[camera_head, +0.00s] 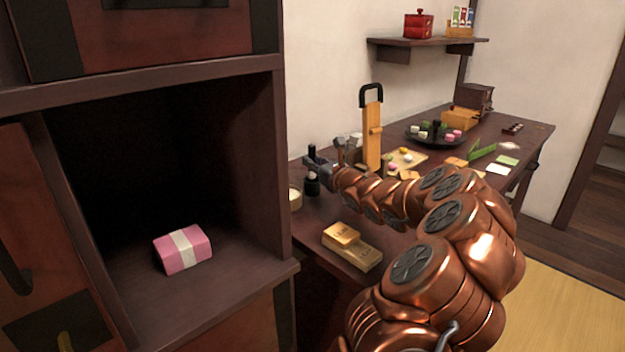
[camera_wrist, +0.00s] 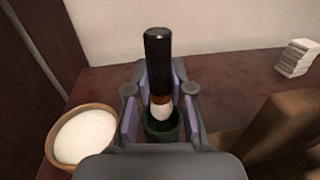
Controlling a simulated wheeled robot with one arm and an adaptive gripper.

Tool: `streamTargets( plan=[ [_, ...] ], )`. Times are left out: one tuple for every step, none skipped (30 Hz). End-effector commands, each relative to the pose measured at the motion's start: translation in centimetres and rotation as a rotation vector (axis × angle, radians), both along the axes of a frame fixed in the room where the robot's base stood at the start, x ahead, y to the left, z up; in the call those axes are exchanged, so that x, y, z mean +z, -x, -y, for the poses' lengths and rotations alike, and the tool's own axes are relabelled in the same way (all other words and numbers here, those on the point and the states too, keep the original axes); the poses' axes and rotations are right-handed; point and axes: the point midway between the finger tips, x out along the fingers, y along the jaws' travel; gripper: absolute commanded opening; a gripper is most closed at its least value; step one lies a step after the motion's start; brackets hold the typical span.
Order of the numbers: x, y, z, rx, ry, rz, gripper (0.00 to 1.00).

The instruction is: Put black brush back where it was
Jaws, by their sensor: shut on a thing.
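The black brush (camera_wrist: 158,62) is upright between the fingers of my gripper (camera_wrist: 160,92) in the wrist view. Its black handle points up, and its white bristles below an orange-brown band point down. A small dark green cup (camera_wrist: 163,130) is directly below the bristles. The bristle tip is at or just over the cup's mouth; I cannot tell whether it is inside. In the head view my gripper (camera_head: 318,165) is at the table's near left end, shut around the brush (camera_head: 311,150). The dark cup (camera_head: 312,188) stands on the table under it.
A wooden bowl of white contents (camera_wrist: 82,138) stands close left of the cup. White stacked pieces (camera_wrist: 296,57) lie at the back right. In the head view, gold blocks (camera_head: 352,248) lie nearer, and a tall wooden stand (camera_head: 372,135) is right of my gripper.

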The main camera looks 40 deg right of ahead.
Motion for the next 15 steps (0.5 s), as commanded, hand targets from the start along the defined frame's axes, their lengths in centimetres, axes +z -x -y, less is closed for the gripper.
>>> streamTargets(
  plan=[
    [-0.3,0.0,0.0,0.001,0.0,0.0,0.0],
    [-0.5,0.0,0.0,0.001,0.0,0.0,0.0],
    [-0.7,0.0,0.0,0.001,-0.001,0.001,0.0],
    [-0.9,0.0,0.0,0.001,-0.001,0.001,0.0],
    [-1.2,0.0,0.0,0.0,-0.002,0.001,0.0],
    [-1.7,0.0,0.1,-0.001,-0.002,0.0,0.0],
    [-2.2,0.0,0.1,-0.001,-0.002,-0.001,0.0],
    [-2.7,0.0,0.1,-0.001,-0.002,-0.002,0.0],
    [-3.3,0.0,0.1,-0.001,-0.003,-0.002,0.0],
    [-3.7,0.0,0.1,-0.001,-0.003,-0.004,0.0],
    [-4.0,0.0,0.1,-0.001,-0.003,-0.004,0.0],
    [-4.2,0.0,0.0,0.0,-0.002,-0.003,0.0],
    [-4.2,0.0,0.0,0.0,-0.001,-0.002,0.0],
    [-4.2,0.0,0.0,0.0,0.0,-0.001,0.0],
    [-4.1,0.0,0.0,0.0,0.0,0.0,0.0]
  ],
)
